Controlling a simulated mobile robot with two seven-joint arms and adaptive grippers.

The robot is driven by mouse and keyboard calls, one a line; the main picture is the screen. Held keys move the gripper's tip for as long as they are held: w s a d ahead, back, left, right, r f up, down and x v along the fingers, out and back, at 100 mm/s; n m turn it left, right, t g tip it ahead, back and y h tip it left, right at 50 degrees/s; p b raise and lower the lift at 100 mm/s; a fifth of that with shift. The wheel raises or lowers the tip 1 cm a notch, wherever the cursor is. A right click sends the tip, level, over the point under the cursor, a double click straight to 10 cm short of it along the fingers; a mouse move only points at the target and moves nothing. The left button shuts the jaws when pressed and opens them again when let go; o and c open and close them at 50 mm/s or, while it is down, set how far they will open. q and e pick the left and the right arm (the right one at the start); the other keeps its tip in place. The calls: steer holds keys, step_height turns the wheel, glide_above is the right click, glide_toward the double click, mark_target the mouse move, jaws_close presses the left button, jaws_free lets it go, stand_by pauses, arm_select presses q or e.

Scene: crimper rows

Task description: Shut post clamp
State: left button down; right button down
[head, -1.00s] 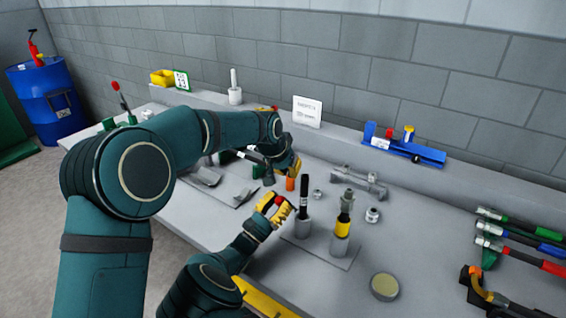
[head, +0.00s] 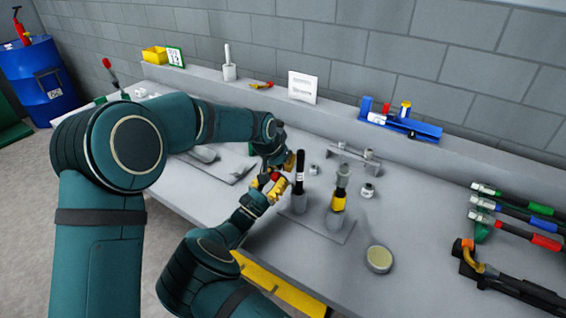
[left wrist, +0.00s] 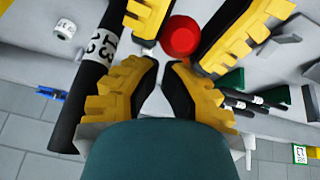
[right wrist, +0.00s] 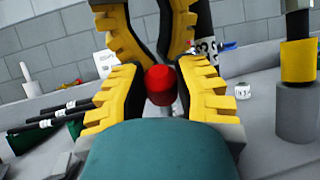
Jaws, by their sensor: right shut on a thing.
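A red knob (right wrist: 161,86) sits between the yellow fingers of my right gripper (right wrist: 162,75), which is shut on it; what the knob belongs to is mostly hidden. In the head view my right gripper (head: 270,186) is just left of a black post (head: 299,165) with a white label, standing in a grey base. My left gripper (head: 284,163) is just behind it. In the left wrist view its fingers (left wrist: 160,68) are close together, the red knob (left wrist: 180,38) beyond them, the labelled black post (left wrist: 97,70) beside the left finger. No clamp body shows clearly.
A yellow-banded post (head: 338,197) stands right of the black one on the same plate (head: 318,228). A round tin (head: 379,259) is in front. Coloured-handled tools (head: 515,228) lie at right. A blue holder (head: 402,124) and a white sign (head: 303,87) stand at the back.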

arm_select(q)
steer(key=shift+s+a+f, duration=0.3)
steer(key=shift+s+f, duration=0.2)
steer(key=shift+f, duration=0.05)
arm_select(e)
steer(key=shift+d+f, duration=0.1)
steer(key=shift+d, duration=0.1)
arm_select(q)
steer(key=shift+a, duration=0.1)
arm_select(e)
steer(key=c, duration=0.9)
jaws_free()
steer(key=shift+w, duration=0.1)
